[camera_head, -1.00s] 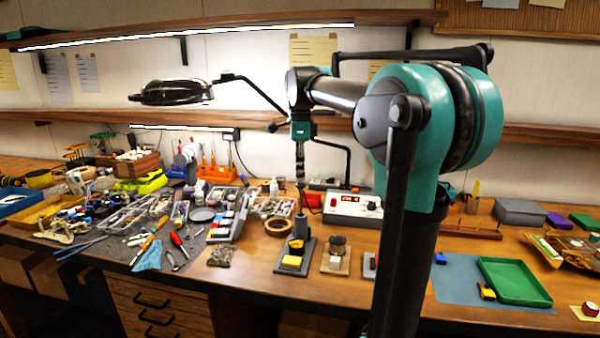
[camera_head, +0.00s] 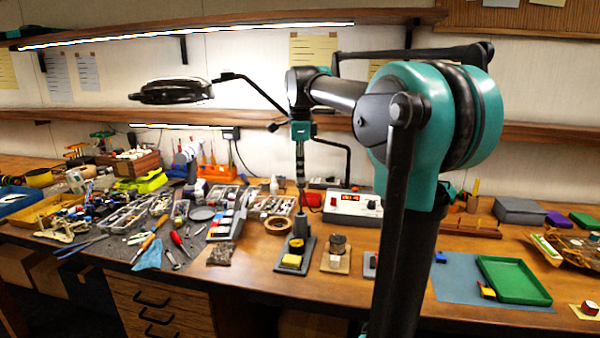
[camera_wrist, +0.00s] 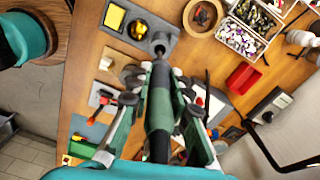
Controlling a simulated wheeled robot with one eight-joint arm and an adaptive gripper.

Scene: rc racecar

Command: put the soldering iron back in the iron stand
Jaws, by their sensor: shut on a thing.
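My gripper (camera_head: 300,178) points down above the bench and is shut on the soldering iron. In the wrist view my gripper (camera_wrist: 160,88) has its fingers on both sides of the iron's dark handle (camera_wrist: 158,115). The iron's front end points at the iron stand's grey holder (camera_wrist: 160,42). The iron stand (camera_head: 310,248) is a grey plate with an upright holder and a yellow sponge (camera_head: 291,261). In the head view the iron hangs roughly upright just over the holder. I cannot tell whether its tip is inside the holder.
A white soldering station (camera_head: 353,208) stands behind the stand to the right. A small wooden board with a round tin (camera_head: 337,244) is right of the stand. A brown ring dish (camera_head: 277,225) is behind left. Loose tools and trays crowd the bench further left.

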